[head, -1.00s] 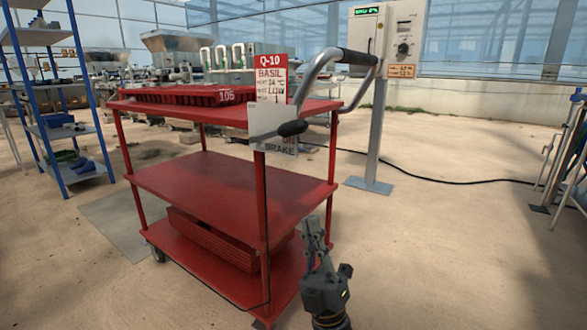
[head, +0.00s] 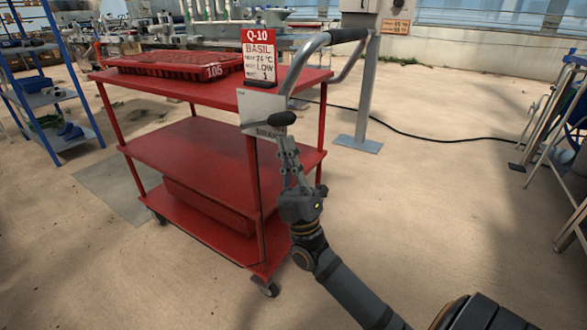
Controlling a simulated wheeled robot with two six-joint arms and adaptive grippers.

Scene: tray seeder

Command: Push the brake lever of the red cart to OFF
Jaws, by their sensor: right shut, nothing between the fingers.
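The red cart (head: 205,147) stands in the middle of the head view, with three shelves and a curved handle (head: 347,35) at its right end. The brake lever, with a black knob (head: 281,118), is in front of a pale brake plate (head: 258,104) on the near corner post. The plate's lettering is partly hidden by the knob and my fingers. My right gripper (head: 287,150) is shut and empty, its fingertips pointing up just below the knob. I cannot tell whether they touch the lever. My left gripper is not in view.
A red seed tray (head: 172,64) marked 105 and a Q-10 basil sign (head: 259,58) are on the top shelf. A blue rack (head: 52,97) stands left. A grey post (head: 367,95) on a floor plate stands behind the handle. The floor to the right is mostly clear.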

